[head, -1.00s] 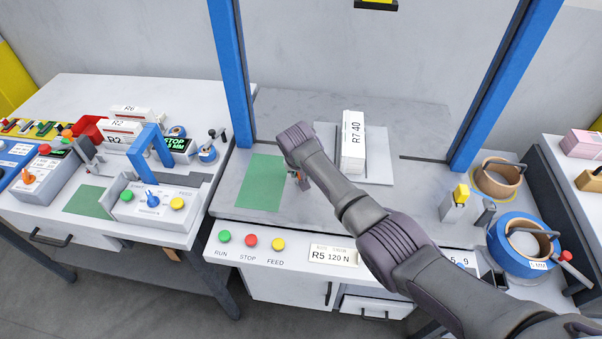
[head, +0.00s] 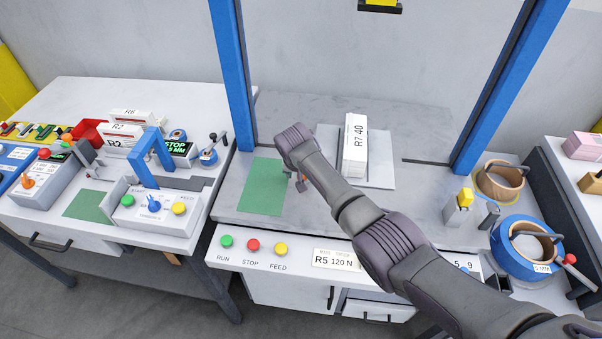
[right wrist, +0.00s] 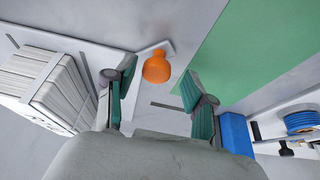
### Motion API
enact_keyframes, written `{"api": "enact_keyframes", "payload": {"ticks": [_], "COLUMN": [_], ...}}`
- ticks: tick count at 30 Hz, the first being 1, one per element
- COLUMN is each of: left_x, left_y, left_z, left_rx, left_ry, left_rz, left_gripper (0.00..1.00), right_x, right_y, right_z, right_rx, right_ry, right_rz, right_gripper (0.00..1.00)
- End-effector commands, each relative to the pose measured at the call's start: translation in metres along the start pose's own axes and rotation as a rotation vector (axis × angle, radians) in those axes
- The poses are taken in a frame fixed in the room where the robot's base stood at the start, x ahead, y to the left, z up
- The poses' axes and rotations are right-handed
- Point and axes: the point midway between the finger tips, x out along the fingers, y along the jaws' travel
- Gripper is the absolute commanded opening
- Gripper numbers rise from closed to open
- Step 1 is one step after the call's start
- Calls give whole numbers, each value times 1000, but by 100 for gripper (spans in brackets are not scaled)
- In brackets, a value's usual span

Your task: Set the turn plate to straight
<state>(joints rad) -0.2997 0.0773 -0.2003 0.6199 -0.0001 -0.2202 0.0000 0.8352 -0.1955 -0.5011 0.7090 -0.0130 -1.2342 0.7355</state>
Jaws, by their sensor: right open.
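A light grey plate (head: 380,174) lies on the middle bench under a white bundle marked R7 40 (head: 355,150). The bundle also shows at the left of the right wrist view (right wrist: 45,85). An orange knob (right wrist: 156,67) sits on a pale bar (right wrist: 139,57) in the right wrist view; a bit of orange shows below my wrist in the head view (head: 301,186). My right gripper (right wrist: 157,90) is open and empty, with the knob ahead, between the directions of its fingers. In the head view my arm mostly hides the gripper. My left gripper is out of view.
A green mat (head: 262,190) lies left of my wrist. Blue posts (head: 236,75) (head: 500,85) flank the bench. RUN, STOP and FEED buttons (head: 253,245) line its front. Tape rolls (head: 525,250) stand at the right, and another button-panel bench (head: 70,100) at the left.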

Motion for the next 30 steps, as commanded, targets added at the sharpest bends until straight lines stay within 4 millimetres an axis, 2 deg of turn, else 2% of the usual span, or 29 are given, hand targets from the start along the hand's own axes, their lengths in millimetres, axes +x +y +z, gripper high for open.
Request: {"api": "enact_keyframes", "payload": {"ticks": [8, 14, 17, 24, 30], "left_x": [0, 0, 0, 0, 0], "left_y": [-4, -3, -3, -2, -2], "left_z": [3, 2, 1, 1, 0], "left_rx": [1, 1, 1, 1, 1], "left_ry": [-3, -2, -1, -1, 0], "left_rz": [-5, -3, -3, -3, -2], "left_gripper": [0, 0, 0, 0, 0], "right_x": [-1, -17, -32, -83, -111], "right_y": [1, 0, 0, -1, -1], "right_z": [0, -1, -1, -1, -1], "right_rx": [-1, -1, -1, -1, -1], "right_ry": [1, 2, 3, 3, 0], "right_rz": [2, 0, 0, -2, 1], "right_gripper": [55, 55, 55, 55, 55]}}
